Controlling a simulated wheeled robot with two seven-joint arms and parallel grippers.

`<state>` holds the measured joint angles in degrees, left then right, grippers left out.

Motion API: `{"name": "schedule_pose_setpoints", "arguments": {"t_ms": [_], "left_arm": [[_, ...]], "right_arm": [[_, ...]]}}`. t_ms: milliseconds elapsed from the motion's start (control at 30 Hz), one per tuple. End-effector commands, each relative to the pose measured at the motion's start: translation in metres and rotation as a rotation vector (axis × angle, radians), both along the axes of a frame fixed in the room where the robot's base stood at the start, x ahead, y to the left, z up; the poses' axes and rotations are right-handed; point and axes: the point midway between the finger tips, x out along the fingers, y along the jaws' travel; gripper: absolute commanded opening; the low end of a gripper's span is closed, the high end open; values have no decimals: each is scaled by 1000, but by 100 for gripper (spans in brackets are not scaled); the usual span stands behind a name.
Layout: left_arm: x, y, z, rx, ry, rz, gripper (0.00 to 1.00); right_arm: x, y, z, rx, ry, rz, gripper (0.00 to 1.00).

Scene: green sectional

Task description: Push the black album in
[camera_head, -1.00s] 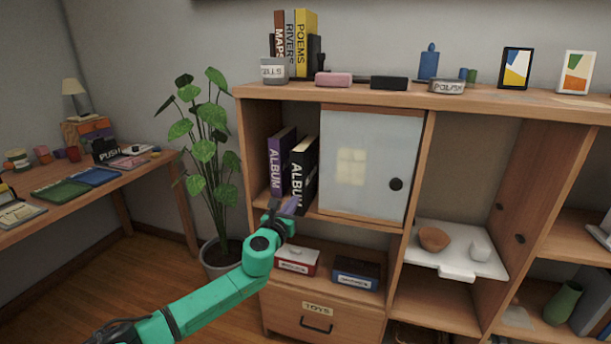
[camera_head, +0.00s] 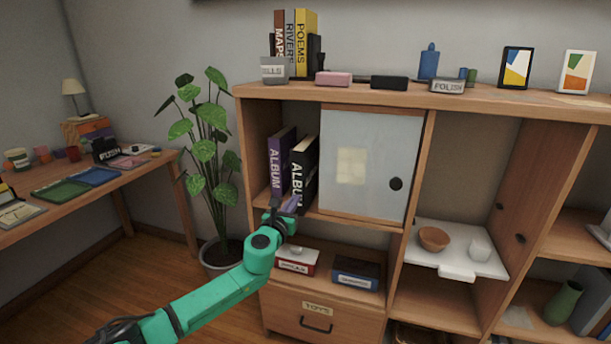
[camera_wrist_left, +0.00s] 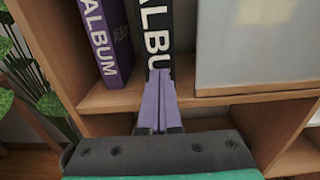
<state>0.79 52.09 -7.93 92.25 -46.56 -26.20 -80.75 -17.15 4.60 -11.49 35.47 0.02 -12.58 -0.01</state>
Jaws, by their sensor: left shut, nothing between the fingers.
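The black album (camera_head: 302,172) stands upright in the left shelf compartment, its white-lettered spine facing out. It also shows in the left wrist view (camera_wrist_left: 156,32), its lower spine covered by my fingers. The purple album (camera_head: 279,165) stands to its left. My left gripper (camera_head: 290,206) is shut and empty, its purple fingertips at the lower front of the black album's spine. In the left wrist view the closed fingertips (camera_wrist_left: 160,76) overlap the bottom of the spine; I cannot tell whether they touch it. My right gripper is not in view.
A pale sliding door (camera_head: 365,160) stands just right of the albums. The wooden shelf board (camera_wrist_left: 110,100) runs below them. A red box (camera_head: 296,261) and a blue box (camera_head: 356,273) sit underneath. A potted plant (camera_head: 205,150) stands left of the cabinet.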

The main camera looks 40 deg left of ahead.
Motion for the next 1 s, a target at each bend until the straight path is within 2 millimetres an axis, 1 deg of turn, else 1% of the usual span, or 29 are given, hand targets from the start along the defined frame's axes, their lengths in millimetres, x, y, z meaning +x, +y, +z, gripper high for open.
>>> {"name": "schedule_pose_setpoints", "arguments": {"t_ms": [167, 1000], "left_arm": [[4, 1, -1, -1, 0, 0, 0], [44, 16, -1, -2, -1, 2, 0]], "right_arm": [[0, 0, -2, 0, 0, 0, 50], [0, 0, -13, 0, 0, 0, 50]]}}
